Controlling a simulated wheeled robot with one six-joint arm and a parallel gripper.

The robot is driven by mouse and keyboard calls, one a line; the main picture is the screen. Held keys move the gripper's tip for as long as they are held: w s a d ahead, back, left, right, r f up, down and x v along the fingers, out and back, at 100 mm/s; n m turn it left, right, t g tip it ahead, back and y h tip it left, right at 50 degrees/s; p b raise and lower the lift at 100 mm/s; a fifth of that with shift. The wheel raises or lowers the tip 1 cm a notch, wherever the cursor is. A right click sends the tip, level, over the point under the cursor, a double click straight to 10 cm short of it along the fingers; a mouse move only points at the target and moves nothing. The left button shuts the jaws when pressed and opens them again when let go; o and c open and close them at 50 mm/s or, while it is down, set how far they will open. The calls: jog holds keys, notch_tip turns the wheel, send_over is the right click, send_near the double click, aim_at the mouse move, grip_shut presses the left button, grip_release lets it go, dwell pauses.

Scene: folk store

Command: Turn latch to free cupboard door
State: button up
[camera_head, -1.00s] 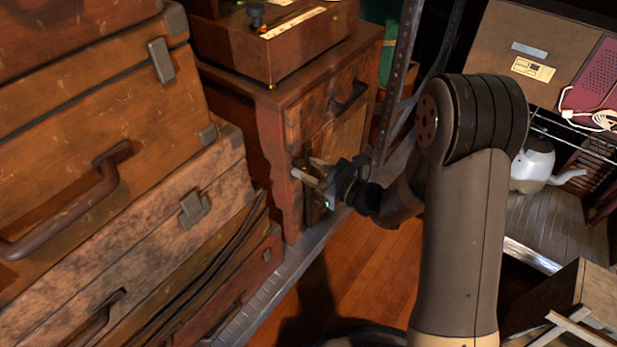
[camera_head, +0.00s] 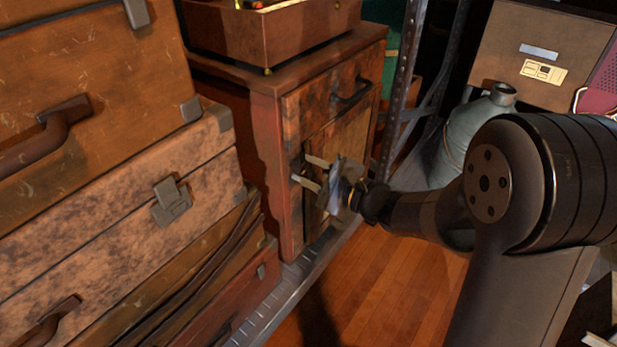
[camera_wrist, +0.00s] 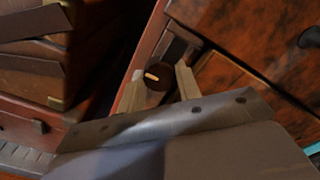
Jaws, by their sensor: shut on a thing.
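The wooden cupboard (camera_head: 265,115) stands beside the suitcases, with a drawer above and a paler door (camera_head: 352,140) below. My gripper (camera_head: 301,169) is at the left edge of the door. In the wrist view, my gripper (camera_wrist: 160,86) has a finger on each side of a dark round latch (camera_wrist: 154,82) with a short pale mark on it. The fingers are shut on this latch. The door looks closed. In the head view the latch is too small or hidden to make out. My gripper's body covers the door's lower part.
Stacked suitcases (camera_head: 100,190) stand close on the left. A brown box (camera_head: 280,35) sits on the cupboard. A metal shelf post (camera_head: 400,90) rises at its right. A grey-green vessel (camera_head: 465,140) stands behind my arm. Wooden floor (camera_head: 370,280) is open in front.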

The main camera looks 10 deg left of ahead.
jog(key=shift+f, duration=0.1)
dwell(0.4)
jog(key=o, duration=1)
jog(key=shift+d, duration=0.1)
jog(key=p+v, duration=0.2)
jog(key=v, duration=0.8)
jog(key=shift+s+d, duration=0.25)
jog(key=shift+d, duration=0.05)
